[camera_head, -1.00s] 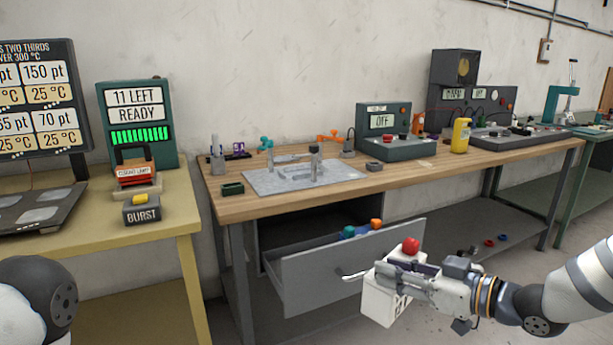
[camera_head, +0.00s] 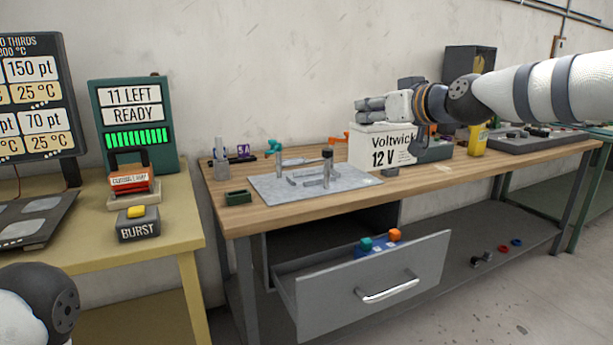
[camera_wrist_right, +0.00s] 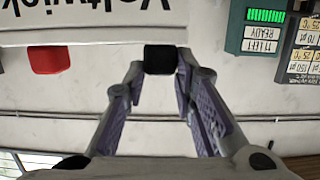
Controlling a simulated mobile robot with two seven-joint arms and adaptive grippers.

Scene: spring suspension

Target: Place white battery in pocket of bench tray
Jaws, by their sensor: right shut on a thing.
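The white battery (camera_head: 383,146), a box lettered "Voltwick 12 V", is held upright over the wooden bench, behind and right of the grey plate. Whether its base touches the bench I cannot tell. My right gripper (camera_head: 372,104) is shut on it at the top. In the right wrist view the battery (camera_wrist_right: 100,22) fills the top edge, with a red terminal and a black terminal; the black one sits between my right gripper's fingers (camera_wrist_right: 160,78). A grey plate (camera_head: 268,189) with metal posts and bars lies on the bench; I cannot tell whether it is the bench tray. My left gripper is out of view.
A small dark green tray (camera_head: 238,197) lies at the bench's left. The drawer (camera_head: 350,290) stands open below, with blue, teal and orange items inside. A yellow bottle (camera_head: 477,139) and a grey instrument panel (camera_head: 515,138) stand to the right. Bare wood shows along the front edge.

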